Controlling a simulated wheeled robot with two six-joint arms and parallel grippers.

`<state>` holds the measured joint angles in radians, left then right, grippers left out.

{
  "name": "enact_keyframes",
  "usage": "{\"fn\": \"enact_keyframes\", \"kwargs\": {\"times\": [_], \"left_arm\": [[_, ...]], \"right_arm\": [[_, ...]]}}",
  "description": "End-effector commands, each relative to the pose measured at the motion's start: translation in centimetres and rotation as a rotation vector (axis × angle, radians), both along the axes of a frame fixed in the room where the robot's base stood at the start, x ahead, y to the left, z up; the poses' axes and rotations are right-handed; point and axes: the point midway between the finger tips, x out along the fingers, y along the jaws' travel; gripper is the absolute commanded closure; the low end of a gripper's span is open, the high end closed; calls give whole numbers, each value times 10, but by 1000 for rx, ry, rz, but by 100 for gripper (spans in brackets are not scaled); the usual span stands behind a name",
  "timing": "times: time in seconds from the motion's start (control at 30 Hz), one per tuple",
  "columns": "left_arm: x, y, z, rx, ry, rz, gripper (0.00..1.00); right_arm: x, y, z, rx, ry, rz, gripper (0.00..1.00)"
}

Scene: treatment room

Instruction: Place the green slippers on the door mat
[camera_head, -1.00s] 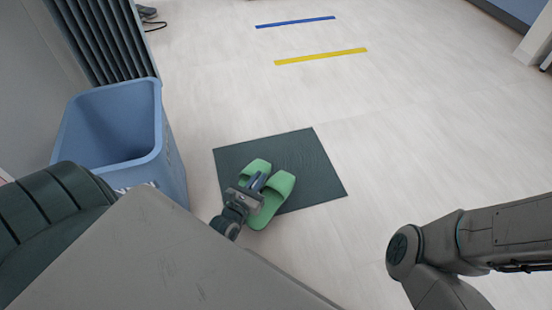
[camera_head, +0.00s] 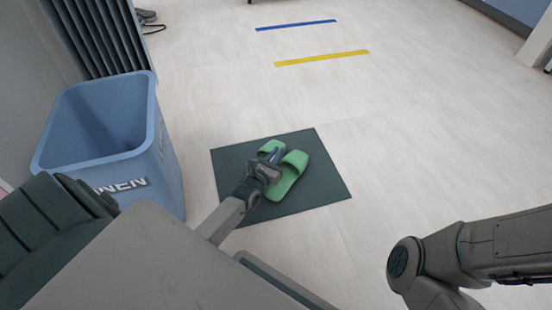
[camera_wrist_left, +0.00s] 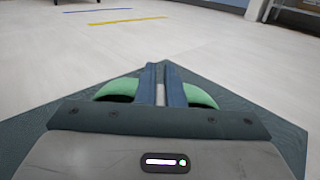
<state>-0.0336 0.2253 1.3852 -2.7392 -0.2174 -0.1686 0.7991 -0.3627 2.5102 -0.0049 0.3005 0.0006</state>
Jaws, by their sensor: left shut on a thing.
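The green slippers (camera_head: 291,172) are side by side over the dark door mat (camera_head: 322,185), within its outline in the head view. My left gripper (camera_head: 274,156) is shut on the slippers, its fingers between the two at their inner sides. In the left wrist view the gripper (camera_wrist_left: 160,84) hides most of the slippers; green straps (camera_wrist_left: 118,88) show on either side of the fingers. Whether the soles touch the mat (camera_wrist_left: 235,105) cannot be told. My right arm shows at the lower right of the head view, but its gripper is out of view.
A blue linen bin (camera_head: 155,140) stands left of the mat, close to my left arm. Blue (camera_head: 296,24) and yellow (camera_head: 322,58) floor strips lie beyond the mat. The floor right of the mat is clear.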

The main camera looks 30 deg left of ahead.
Motion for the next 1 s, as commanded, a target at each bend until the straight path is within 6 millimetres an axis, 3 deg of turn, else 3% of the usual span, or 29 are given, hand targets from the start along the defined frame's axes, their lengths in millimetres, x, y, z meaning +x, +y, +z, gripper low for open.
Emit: {"fn": "enact_keyframes", "kwargs": {"times": [0.4,0.43,0.53,0.9,1.0], "left_arm": [[0,0,-6,0,-3,0,100],[0,0,-6,0,-1,0,88],[0,0,-5,0,-1,0,70],[0,0,-1,0,-1,0,70],[-13,-1,-1,0,2,-1,70]], "right_arm": [[0,0,-7,0,0,1,64],[0,0,-6,-1,1,1,64],[0,0,-6,-1,1,1,64],[0,0,0,-2,1,1,64],[0,0,5,-1,1,0,64]]}}
